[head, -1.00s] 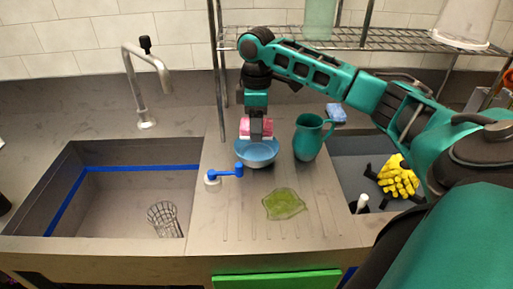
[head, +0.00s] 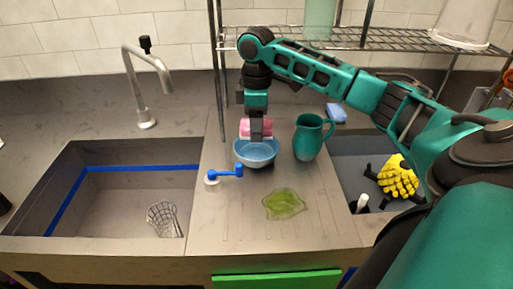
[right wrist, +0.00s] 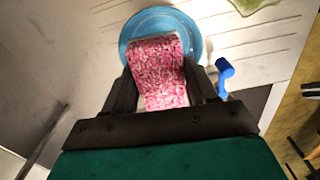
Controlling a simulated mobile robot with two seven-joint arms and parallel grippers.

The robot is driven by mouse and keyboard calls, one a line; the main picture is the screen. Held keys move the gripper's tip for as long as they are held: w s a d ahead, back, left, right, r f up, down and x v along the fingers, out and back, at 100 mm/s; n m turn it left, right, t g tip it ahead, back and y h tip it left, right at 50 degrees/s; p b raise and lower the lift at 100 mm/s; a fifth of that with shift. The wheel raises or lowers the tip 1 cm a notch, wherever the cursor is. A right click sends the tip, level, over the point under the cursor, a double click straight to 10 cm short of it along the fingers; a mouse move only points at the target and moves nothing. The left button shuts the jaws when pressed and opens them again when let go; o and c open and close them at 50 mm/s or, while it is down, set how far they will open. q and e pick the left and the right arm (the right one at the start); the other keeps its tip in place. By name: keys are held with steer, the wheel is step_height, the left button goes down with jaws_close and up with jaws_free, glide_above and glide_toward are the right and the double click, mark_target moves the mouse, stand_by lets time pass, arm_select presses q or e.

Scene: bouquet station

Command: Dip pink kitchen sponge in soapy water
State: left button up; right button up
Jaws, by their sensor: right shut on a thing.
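My right gripper (head: 257,138) points down and is shut on the pink sponge (head: 245,127), at the back rim of the blue bowl (head: 256,156). In the right wrist view the pink speckled sponge (right wrist: 158,72) sits between the two fingers (right wrist: 160,88), and its far end overlaps the blue bowl (right wrist: 190,28). The bowl stands on the counter's draining area. Whether the sponge touches the liquid in the bowl cannot be told. My left gripper is not in view.
A teal pitcher (head: 308,140) stands close to the right of the bowl. A blue-handled brush (head: 226,172) is in front left, a green leaf-shaped dish (head: 284,204) in front. An empty-looking sink with a wire basket (head: 163,220) lies left; yellow gloves (head: 398,180) lie in the right basin.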

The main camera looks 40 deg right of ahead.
steer(key=shift+r, duration=2.05)
steer(key=s+a+f+m, duration=0.1)
steer(key=a+m, duration=0.3)
steer(key=a, duration=0.6)
steer(key=s+a+f+m, duration=0.2)
steer(key=s+a+m, duration=0.2)
steer(key=a, duration=0.6)
steer(key=shift+a+f+m, duration=0.3)
steer(key=shift+a+m, duration=0.1)
steer(key=shift+m, duration=0.1)
